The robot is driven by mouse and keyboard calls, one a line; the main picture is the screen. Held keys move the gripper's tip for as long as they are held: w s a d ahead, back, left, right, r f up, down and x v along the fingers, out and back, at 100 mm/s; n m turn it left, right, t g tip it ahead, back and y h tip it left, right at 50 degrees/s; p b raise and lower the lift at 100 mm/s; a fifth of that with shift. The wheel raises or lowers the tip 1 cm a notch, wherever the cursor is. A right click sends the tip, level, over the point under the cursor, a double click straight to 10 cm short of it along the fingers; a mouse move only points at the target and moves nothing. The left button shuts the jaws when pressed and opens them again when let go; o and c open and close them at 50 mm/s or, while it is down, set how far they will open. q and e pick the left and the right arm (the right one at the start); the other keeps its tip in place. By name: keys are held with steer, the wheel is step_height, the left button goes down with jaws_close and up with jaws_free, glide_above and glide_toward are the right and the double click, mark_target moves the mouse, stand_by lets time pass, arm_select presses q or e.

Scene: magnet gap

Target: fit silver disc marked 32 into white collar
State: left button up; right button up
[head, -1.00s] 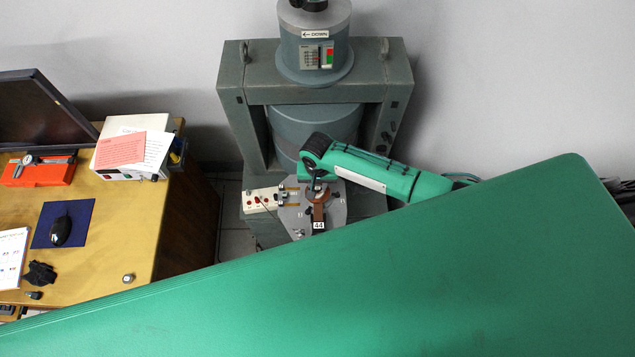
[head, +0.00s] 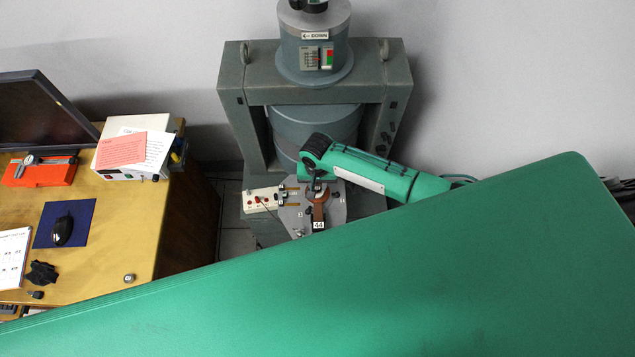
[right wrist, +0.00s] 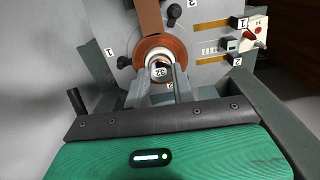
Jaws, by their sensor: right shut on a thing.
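My right gripper (right wrist: 157,88) is shut on the small silver disc (right wrist: 158,73), whose dark mark reads upside down and looks like 32. The disc sits between the fingertips, in front of the white collar (right wrist: 157,57) in the middle of a brown ring. They overlap in the right wrist view, and I cannot tell if the disc is inside the collar or just short of it. In the head view my right gripper (head: 317,181) is over the grey plate of the machine, at the brown ring (head: 319,199); the disc is too small to make out there. My left gripper is not in view.
The grey plate (right wrist: 112,40) carries several black knobs and number labels. A brown arm with label 44 (head: 318,224) runs from the ring. The tall machine frame (head: 232,110) rises behind; a wooden desk (head: 185,215) is at left.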

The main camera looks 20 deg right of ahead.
steer(key=shift+f+b, duration=0.45)
steer(key=shift+f, duration=0.35)
stand_by(1.0)
steer(key=o, duration=1)
step_height(320, 180, up, 14)
steer(key=b, duration=0.3)
steer(key=shift+f, duration=0.1)
